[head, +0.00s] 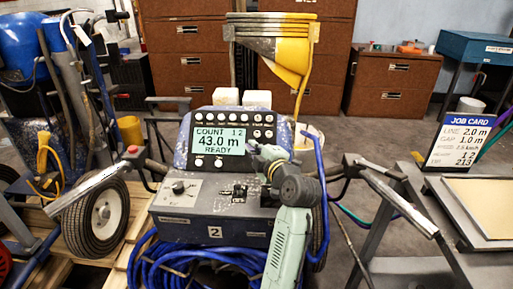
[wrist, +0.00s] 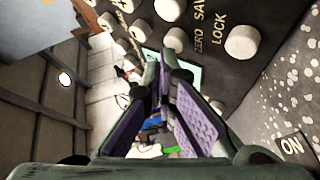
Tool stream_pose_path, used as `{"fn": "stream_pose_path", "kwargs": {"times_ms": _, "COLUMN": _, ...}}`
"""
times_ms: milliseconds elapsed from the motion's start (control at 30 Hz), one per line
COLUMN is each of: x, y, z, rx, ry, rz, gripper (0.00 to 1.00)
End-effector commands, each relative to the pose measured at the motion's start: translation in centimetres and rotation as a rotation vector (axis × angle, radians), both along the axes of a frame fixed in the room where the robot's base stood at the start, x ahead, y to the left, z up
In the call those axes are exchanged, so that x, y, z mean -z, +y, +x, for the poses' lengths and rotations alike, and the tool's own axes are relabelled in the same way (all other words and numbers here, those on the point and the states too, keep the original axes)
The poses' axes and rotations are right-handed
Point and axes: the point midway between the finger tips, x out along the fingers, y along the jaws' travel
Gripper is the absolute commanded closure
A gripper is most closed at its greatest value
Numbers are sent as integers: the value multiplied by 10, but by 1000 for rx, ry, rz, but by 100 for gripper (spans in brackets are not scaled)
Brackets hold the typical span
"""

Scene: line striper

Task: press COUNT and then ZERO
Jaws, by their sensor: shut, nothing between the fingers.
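The striper's console (head: 180,150) has a lit display (head: 217,144) reading "COUNT 12", "43.0 m" and "READY". Round pale keys (head: 257,133) stand above and to the right of the display, with two more below it. No key label is readable in the head view. In the wrist view the printed words ZERO (wrist: 199,42), SAVE and LOCK show beside round keys (wrist: 243,43); a COUNT key label is not readable. My gripper (head: 260,150) is shut and empty at the right of the display. In the wrist view its fingertips (wrist: 167,62) overlap the display's edge; contact cannot be told.
A job card (head: 462,133) stands at the right by a table. Blue hose (head: 190,265) coils below the console. Handlebars (head: 385,185) flank it on both sides. A yellow funnel (head: 288,55) stands behind. A wheel (head: 97,215) is at the left.

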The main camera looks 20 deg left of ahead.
Motion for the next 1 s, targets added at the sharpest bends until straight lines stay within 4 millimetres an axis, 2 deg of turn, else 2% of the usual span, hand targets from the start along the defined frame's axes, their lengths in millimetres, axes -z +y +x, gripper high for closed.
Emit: {"fn": "stream_pose_path", "kwargs": {"times_ms": 1000, "x": 6, "y": 2, "z": 6, "rx": 0, "ry": 0, "rz": 0, "gripper": 100}}
